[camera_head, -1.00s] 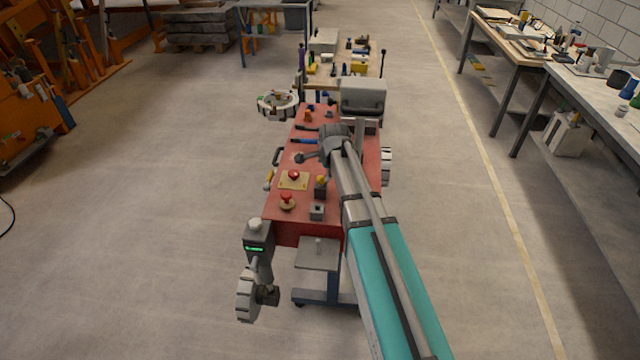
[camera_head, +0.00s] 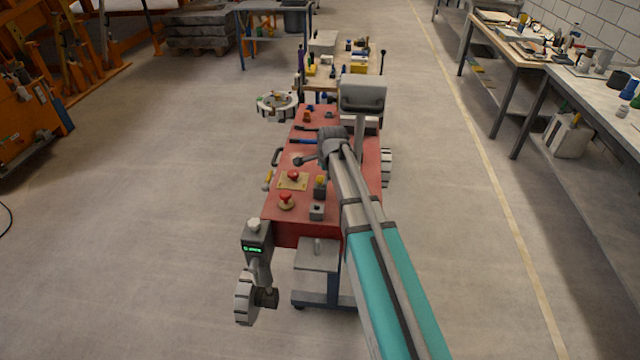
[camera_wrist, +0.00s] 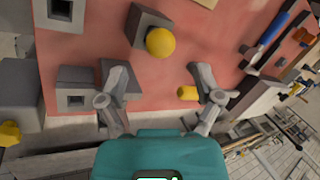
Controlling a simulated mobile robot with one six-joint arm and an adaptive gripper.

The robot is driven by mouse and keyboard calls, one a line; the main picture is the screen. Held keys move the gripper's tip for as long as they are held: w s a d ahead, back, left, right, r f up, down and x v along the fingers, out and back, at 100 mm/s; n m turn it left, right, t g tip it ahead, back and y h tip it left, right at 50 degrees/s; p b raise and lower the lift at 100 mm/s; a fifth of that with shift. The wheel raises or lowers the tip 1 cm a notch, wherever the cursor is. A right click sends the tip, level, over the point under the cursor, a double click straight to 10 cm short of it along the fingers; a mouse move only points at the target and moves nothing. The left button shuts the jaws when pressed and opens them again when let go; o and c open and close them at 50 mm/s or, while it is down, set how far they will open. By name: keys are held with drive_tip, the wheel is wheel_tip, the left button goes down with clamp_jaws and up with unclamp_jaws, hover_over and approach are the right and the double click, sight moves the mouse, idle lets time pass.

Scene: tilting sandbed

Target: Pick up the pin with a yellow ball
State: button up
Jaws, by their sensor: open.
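The pin's yellow ball (camera_wrist: 160,42) shows near the middle top of the wrist view. It appears at a dark grey block (camera_wrist: 137,24) on the red top; its shaft is hidden. In the head view the yellow ball (camera_head: 320,180) is small, above its block (camera_head: 319,192). My gripper (camera_wrist: 163,84) is open and empty in the wrist view. Its two fingers lie below the ball in the picture, one to each side. The ball is not between the fingertips. In the head view I cannot make out the fingers clearly.
A grey block with a square hole (camera_wrist: 77,98) is near the left finger. A small yellow piece (camera_wrist: 187,92) is by the right finger. A blue-handled tool (camera_wrist: 275,28) lies at right. Red knobs (camera_head: 293,175) stand on the red top (camera_head: 285,222).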

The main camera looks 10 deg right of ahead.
sight(321, 177)
drive_tip(key=shift+f, duration=0.1)
drive_tip(key=shift+b+x, duration=2.45)
drive_tip(key=shift+x, duration=0.1)
drive_tip(key=shift+c, duration=0.2)
clamp_jaws()
